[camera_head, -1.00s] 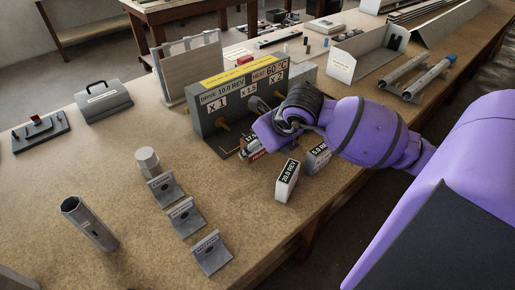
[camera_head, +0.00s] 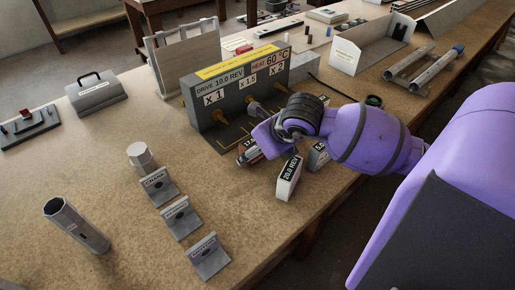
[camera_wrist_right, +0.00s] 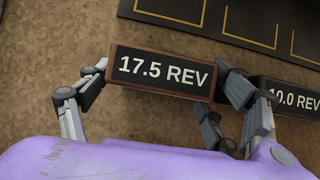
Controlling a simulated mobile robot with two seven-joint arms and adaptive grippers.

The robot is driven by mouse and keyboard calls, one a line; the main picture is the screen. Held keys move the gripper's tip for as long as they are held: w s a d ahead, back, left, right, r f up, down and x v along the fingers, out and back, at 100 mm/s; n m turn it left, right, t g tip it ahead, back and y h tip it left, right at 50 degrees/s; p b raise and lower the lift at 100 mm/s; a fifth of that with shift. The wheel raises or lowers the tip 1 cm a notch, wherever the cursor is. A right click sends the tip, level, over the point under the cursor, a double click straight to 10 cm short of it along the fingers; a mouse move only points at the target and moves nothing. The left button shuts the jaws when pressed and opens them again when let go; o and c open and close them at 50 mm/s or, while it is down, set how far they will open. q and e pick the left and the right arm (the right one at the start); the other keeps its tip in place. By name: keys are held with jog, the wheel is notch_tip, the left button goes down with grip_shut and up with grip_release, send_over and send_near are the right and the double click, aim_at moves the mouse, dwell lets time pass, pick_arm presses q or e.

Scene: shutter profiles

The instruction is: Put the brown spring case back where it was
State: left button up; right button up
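The brown-rimmed spring case, labelled 17.5 REV (camera_wrist_right: 160,73), fills the middle of the right wrist view. The fingers of my right gripper (camera_wrist_right: 162,75) stand at its two ends and appear closed on it. In the head view the case (camera_head: 248,153) shows partly from under my right gripper (camera_head: 268,142), in front of the grey drive unit (camera_head: 235,92); it looks larger than its neighbour in the wrist view, but its height above the bench is hard to judge. A dark case labelled 10.0 REV (camera_wrist_right: 292,97) is just to its right. My left gripper is out of view.
A white-fronted 20.0 REV case (camera_head: 289,179) and a 5.0 case (camera_head: 318,155) stand close to my right gripper. Yellow-outlined bays (camera_wrist_right: 255,22) lie on a dark plate before the unit. Metal brackets (camera_head: 181,218) and a hexagonal tube (camera_head: 76,225) stand at left.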

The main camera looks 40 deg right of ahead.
jog(key=shift+r, duration=0.1)
jog(key=shift+r, duration=0.3)
jog(key=p+v, duration=0.1)
jog(key=v, duration=1)
jog(key=shift+s+r, duration=0.25)
jog(key=shift+r, duration=0.05)
